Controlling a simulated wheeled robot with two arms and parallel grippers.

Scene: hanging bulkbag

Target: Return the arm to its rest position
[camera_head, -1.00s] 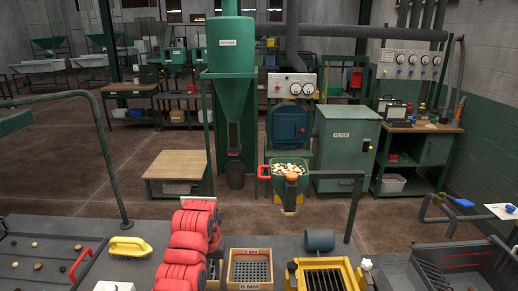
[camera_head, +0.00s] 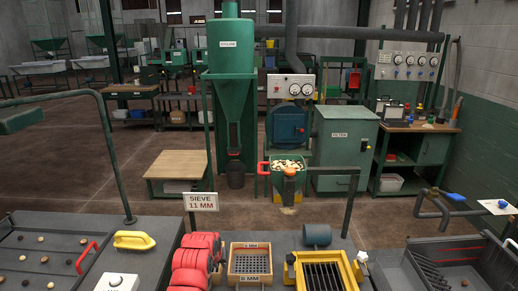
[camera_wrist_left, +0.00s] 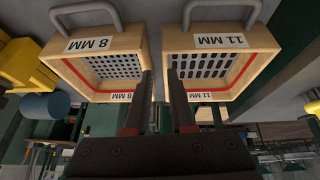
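My left arm (camera_head: 198,260), with red covers, is folded low over the bench at the bottom centre of the head view. Its fingertips cannot be made out there. In the left wrist view my left gripper (camera_wrist_left: 160,74) has its two dark fingers apart with nothing between them. Beyond the fingers are two wooden sieves with grey handles, an 8 MM sieve (camera_wrist_left: 127,42) and an 11 MM sieve (camera_wrist_left: 190,42). The 8 MM sieve also shows beside the arm in the head view (camera_head: 250,279). My right gripper is in neither view.
A SIEVE 11 MM sign (camera_head: 201,202) stands behind the arm. A yellow-framed box (camera_head: 348,269) and a blue-grey cylinder (camera_head: 317,235) are to the right. A yellow-handled tool (camera_head: 133,241) lies left. A green hopper of pale pieces (camera_head: 287,166) stands beyond the bench.

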